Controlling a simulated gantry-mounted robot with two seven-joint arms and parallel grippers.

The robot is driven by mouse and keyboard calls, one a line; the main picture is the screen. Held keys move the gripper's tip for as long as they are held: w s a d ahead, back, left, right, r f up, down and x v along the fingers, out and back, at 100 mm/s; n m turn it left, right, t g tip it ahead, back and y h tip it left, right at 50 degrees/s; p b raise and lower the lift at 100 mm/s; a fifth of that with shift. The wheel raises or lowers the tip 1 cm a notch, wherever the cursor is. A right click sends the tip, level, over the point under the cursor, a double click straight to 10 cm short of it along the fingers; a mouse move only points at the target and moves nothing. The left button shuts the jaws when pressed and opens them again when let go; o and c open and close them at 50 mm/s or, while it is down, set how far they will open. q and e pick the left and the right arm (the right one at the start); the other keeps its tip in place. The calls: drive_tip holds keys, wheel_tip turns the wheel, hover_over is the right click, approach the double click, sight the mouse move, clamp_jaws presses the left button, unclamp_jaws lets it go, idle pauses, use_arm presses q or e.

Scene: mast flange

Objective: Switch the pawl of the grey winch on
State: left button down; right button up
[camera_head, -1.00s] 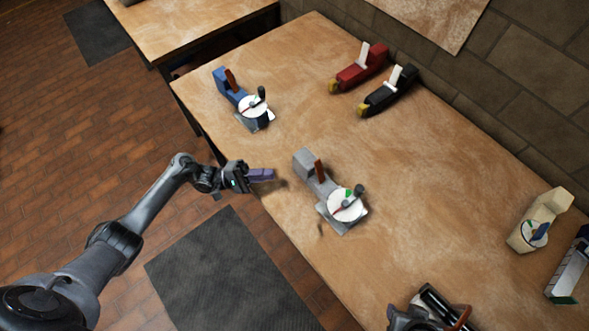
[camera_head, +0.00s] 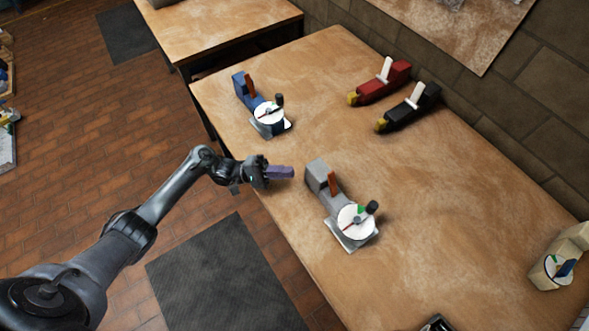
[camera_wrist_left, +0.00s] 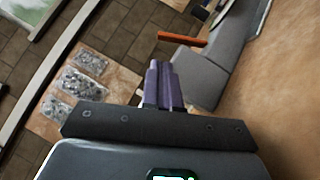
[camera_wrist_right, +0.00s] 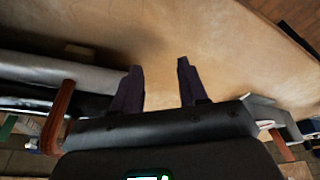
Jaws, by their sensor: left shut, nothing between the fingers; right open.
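The grey winch (camera_head: 324,180) stands on the wooden table, with an orange-brown lever (camera_head: 333,184) on its body. It has a white dial (camera_head: 356,222) with a green sector, a red mark and a dark knob. My left gripper (camera_head: 290,172) is shut and empty, just left of the winch body, apart from it in the head view. In the left wrist view the purple fingers (camera_wrist_left: 163,82) point toward the grey winch (camera_wrist_left: 205,75) and its orange lever (camera_wrist_left: 182,40). My right gripper (camera_wrist_right: 158,85) is open and empty over the table in the right wrist view; the head view does not show its fingers.
A blue winch (camera_head: 246,88) stands behind the grey one. A red device (camera_head: 382,82) and a black device (camera_head: 408,107) with white levers lie near the wall. A cream device (camera_head: 560,258) is at the right. The table middle is clear.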

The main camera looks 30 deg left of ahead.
use_arm(q)
approach(331, 172)
drive_tip(key=x, duration=0.2)
drive_tip(key=p+x, duration=0.1)
drive_tip(key=x, duration=0.1)
drive_tip(key=shift+w+d+f, duration=0.1)
drive_tip(key=shift+w+f, duration=0.15)
use_arm(e)
drive_tip(key=shift+r, duration=0.55)
use_arm(q)
drive_tip(key=shift+w+d+r, duration=0.15)
drive_tip(key=shift+w+d, duration=0.1)
drive_tip(key=shift+d, duration=0.4)
use_arm(e)
drive_tip(key=shift+d, duration=0.15)
